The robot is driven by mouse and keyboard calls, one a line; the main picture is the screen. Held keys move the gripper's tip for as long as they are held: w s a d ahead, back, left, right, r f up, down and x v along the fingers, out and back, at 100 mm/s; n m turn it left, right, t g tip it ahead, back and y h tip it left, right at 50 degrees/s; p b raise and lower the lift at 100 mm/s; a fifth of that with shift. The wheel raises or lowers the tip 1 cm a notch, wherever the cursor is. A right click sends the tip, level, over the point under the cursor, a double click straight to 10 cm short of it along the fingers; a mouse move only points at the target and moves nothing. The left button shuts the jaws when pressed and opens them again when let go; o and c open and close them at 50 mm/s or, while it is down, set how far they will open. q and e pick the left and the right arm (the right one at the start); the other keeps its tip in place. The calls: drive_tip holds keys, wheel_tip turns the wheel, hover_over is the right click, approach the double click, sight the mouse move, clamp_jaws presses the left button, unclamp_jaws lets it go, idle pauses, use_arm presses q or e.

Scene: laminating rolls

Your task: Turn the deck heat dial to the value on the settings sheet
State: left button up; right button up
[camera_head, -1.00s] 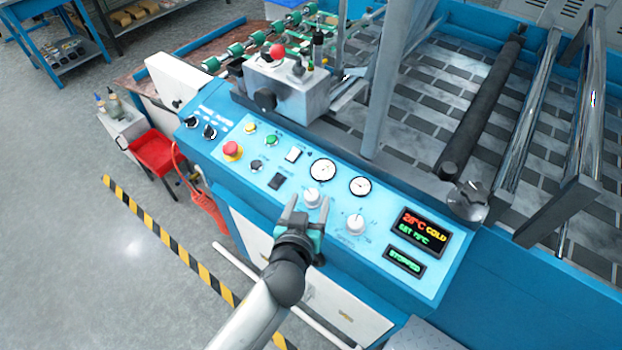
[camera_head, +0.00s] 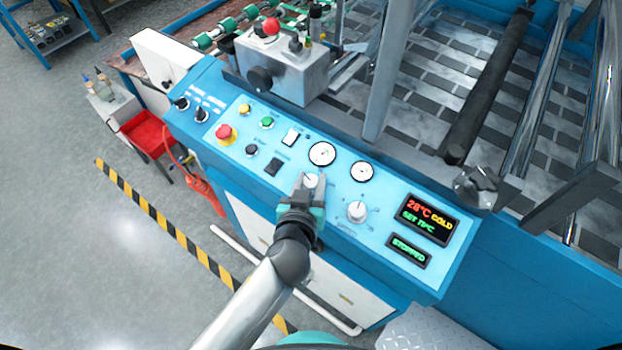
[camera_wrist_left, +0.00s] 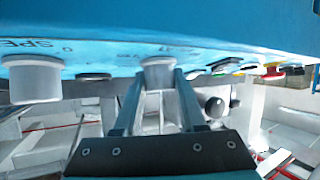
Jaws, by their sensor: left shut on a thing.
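The dial (camera_head: 311,180) is a white knob on the blue sloped panel (camera_head: 365,262), below the round gauges. My left gripper (camera_head: 312,186) has its fingers on either side of this knob and is shut on it. In the left wrist view the knob (camera_wrist_left: 158,72) sits between the two fingertips. A second white knob (camera_head: 356,212) is to its right, beside lettering starting "SPE" in the wrist view (camera_wrist_left: 33,80). The display (camera_head: 430,219) reads 28°C COLD, with a green SET line too small to read surely. I see no settings sheet. My right gripper is not in view.
A red emergency button (camera_head: 225,133), small buttons and two gauges (camera_head: 321,154) share the panel. A STOPPED readout (camera_head: 409,251) is at lower right. A grey upright post (camera_head: 388,75) and rollers (camera_head: 488,85) stand behind. Open floor lies left.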

use_arm(q)
clamp_jaws()
